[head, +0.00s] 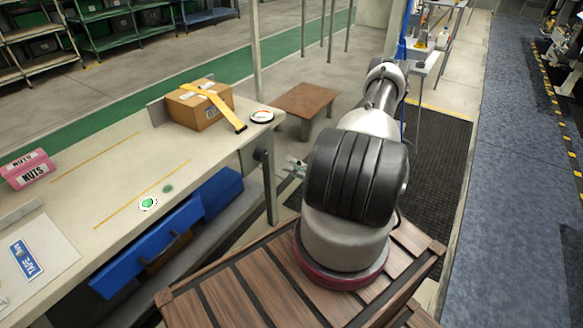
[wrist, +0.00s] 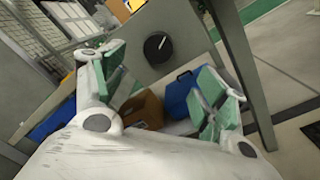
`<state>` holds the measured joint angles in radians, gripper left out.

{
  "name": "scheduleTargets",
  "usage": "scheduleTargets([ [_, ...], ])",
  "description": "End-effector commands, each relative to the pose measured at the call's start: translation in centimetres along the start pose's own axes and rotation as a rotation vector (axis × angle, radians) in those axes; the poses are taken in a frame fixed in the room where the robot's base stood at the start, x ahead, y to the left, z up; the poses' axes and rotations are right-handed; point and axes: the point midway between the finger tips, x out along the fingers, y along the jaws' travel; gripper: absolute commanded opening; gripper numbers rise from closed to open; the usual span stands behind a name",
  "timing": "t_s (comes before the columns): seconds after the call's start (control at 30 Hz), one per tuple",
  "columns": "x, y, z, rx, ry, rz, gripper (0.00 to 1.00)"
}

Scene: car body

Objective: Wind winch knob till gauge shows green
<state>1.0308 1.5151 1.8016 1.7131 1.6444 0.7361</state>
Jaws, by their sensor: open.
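The winch knob (wrist: 158,47) is a round black dial with a pale mark, on a grey panel at the bench end. In the wrist view it lies ahead of the gap between my fingers, with neither finger touching it. My gripper (wrist: 163,85) is open and empty, its green-padded fingers spread wide. In the head view my gripper (head: 295,165) shows small beside the bench end, partly hidden by my arm. The round white gauge (head: 262,116) sits at the bench corner; its needle is too small to read surely. A yellow strap (head: 228,112) runs over a cardboard box (head: 200,105).
The bench (head: 125,170) also holds a pink NUTS box (head: 27,169) and a green-and-white round item (head: 148,203). A low brown table (head: 308,100) stands behind the bench end.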

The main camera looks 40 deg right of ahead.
Motion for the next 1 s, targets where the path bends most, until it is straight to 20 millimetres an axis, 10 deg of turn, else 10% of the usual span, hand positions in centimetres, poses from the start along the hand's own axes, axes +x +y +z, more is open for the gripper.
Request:
scheduleTargets([
  [0.4, 2.5, 1.5, -1.4, -0.005, 0.035, 0.018, 0.73],
  [0.73, 4.6, 1.3, -1.0, -0.657, -0.012, -0.109, 0.73],
  [1.0, 6.5, 1.1, -0.8, -0.792, -0.007, -0.112, 0.73],
])
